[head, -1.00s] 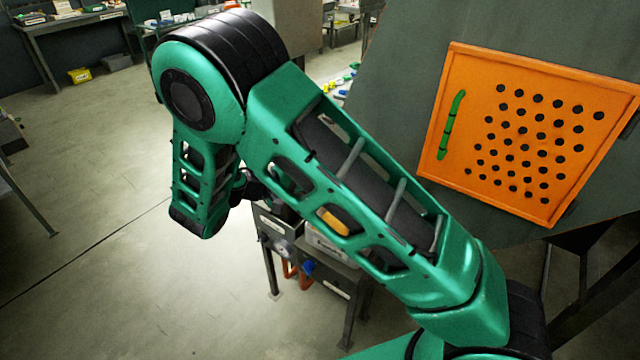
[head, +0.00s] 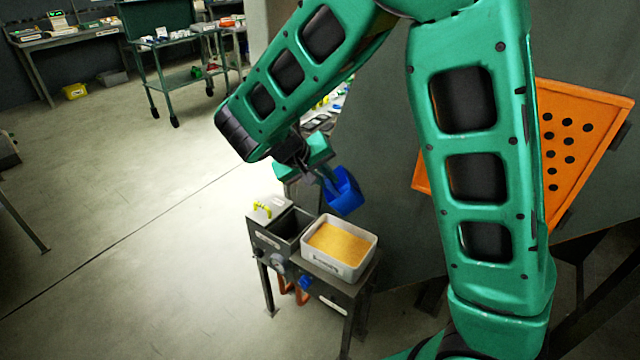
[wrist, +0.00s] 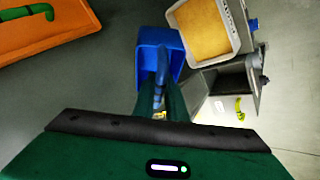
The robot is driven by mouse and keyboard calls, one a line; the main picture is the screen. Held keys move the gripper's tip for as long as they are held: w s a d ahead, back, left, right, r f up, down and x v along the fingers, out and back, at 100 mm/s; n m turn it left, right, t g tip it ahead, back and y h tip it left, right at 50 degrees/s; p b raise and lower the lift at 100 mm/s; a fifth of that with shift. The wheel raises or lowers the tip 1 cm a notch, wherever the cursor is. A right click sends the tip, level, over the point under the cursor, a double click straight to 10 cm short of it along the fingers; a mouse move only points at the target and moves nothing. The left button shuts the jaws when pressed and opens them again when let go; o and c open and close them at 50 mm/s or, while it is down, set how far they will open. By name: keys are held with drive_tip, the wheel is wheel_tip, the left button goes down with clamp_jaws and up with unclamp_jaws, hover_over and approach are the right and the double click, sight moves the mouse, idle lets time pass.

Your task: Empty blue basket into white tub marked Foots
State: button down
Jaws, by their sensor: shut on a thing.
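The blue basket (head: 344,192) is held in my gripper (head: 328,178), in the air above and behind the white tub. What lies inside the basket cannot be made out. The white tub (head: 325,265) sits on the right of a small dark stand and holds a yellow-tan material. Its front label is too small to read. In the wrist view the tub (wrist: 236,45) is just right of the basket, apart from it.
The dark stand (head: 262,240) has an open hopper (head: 291,224) left of the tub and a yellow-green fitting (head: 262,209). An orange perforated panel (head: 575,140) is on a dark surface at right. A green cart (head: 180,75) stands at the back.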

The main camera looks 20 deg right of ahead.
drive_tip(key=shift+d+r+m+y, duration=0.3)
drive_tip(key=shift+d+r+y, duration=0.45)
drive_tip(key=shift+y, duration=0.35)
drive_tip(key=shift+s+d+r+m+t+y, duration=0.1)
drive_tip(key=shift+d+r+m+t+y, duration=0.15)
drive_tip(key=shift+d+y, duration=0.55)
drive_tip(key=shift+s+d+r+m+t+y, duration=0.15)
drive_tip(key=shift+d+r+y, duration=0.2)
drive_tip(key=shift+y, duration=0.85)
drive_tip(key=shift+s+d+r+m+t+y, duration=0.15)
drive_tip(key=shift+d+r+y, duration=0.25)
drive_tip(key=shift+y, duration=0.6)
